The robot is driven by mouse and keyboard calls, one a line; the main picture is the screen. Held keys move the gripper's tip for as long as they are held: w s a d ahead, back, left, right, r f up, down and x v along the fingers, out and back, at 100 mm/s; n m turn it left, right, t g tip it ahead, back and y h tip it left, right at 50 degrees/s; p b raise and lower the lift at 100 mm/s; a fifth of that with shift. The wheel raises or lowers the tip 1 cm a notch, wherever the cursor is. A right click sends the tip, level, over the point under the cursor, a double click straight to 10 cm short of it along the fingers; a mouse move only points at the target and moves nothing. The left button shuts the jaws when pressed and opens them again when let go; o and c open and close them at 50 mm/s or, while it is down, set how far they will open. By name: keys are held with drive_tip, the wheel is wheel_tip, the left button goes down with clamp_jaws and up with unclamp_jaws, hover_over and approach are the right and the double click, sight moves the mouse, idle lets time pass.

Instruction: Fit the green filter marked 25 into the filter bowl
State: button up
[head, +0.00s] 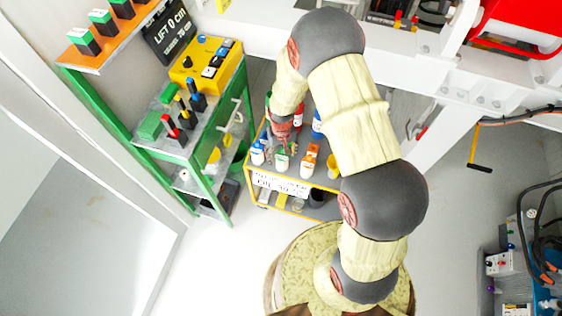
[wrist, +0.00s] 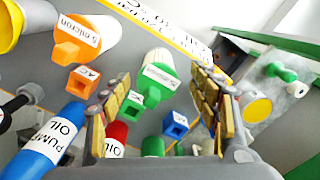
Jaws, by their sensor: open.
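A white filter with a green end (wrist: 160,72) lies ahead of my gripper in the wrist view, between the lines of the two fingers. Its printed label is turned and too small to read surely. In the head view a green-and-white item (head: 282,161), apparently the same filter, stands on the trolley below the gripper. A small green block (wrist: 131,107) with a label is just nearer. My gripper (wrist: 163,84) is open, with nothing held between its padded fingers; it also shows in the head view (head: 282,137). I cannot make out the filter bowl.
An orange-ended filter marked 5 micron (wrist: 88,38) and orange block (wrist: 83,80) are at left. A blue block (wrist: 175,125), blue oil bottle (wrist: 50,142) and red bottle (wrist: 116,140) crowd nearby. The yellow-edged trolley (head: 292,189) stands beside a green-framed bench (head: 205,160).

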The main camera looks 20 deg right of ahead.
sight(282, 162)
wheel_tip(282, 162, down, 7)
drive_tip(key=b, duration=0.2)
drive_tip(key=shift+w+d+r+b, duration=0.1)
drive_tip(key=shift+d+b, duration=0.05)
drive_tip(key=shift+b, duration=0.15)
drive_tip(key=shift+c, duration=0.7)
drive_tip(key=c, duration=1.3)
drive_tip(key=shift+c, duration=0.2)
drive_tip(key=shift+r, duration=0.1)
